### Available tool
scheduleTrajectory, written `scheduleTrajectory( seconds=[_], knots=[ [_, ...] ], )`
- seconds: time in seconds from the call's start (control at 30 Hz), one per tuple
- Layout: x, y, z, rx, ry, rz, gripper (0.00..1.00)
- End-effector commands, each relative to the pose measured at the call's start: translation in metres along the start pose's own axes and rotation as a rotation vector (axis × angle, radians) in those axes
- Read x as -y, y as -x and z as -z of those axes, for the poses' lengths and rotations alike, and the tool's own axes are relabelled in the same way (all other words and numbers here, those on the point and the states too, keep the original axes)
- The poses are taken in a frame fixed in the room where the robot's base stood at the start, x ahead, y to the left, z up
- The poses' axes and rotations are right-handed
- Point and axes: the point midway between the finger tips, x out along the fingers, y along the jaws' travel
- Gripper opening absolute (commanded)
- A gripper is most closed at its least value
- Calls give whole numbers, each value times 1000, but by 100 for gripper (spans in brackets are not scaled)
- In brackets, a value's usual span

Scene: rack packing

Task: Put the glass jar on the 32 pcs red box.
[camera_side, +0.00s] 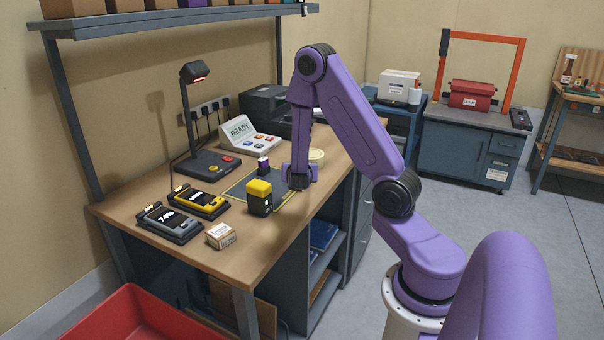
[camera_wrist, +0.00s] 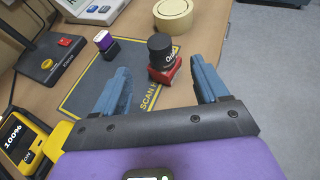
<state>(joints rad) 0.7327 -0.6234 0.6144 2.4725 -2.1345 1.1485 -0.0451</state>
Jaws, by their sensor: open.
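A dark, round jar (camera_wrist: 160,50), which I take to be the glass jar, stands upright on a small red box (camera_wrist: 164,74) in the wrist view. White lettering shows on the jar's side. The box's "32 pcs" marking cannot be read. My gripper (camera_wrist: 160,66) is open, with one finger on each side of the jar and box in the picture. I see no finger touching them, and the jar looks a little beyond the fingertips. In the side view my gripper (camera_side: 299,184) is low over the bench and hides the jar and box.
A dark scan mat (camera_wrist: 88,80) lies under the work area. A small purple-and-white item (camera_wrist: 105,44) stands on it. A tape roll (camera_wrist: 173,15) lies behind the jar.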

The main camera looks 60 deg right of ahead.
Motion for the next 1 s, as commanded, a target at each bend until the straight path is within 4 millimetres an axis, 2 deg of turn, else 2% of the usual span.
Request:
scheduleTrajectory(
  seconds=[0.17,0.33,0.47,0.77,1.0],
  knots=[
    [-5,19,-8,8,-65,19,73],
    [-9,64,-16,-19,-249,74,73],
    [-8,106,-11,-93,-412,120,73],
    [6,217,32,-429,-728,233,73],
    [33,320,72,-809,-848,375,73]
  ],
)
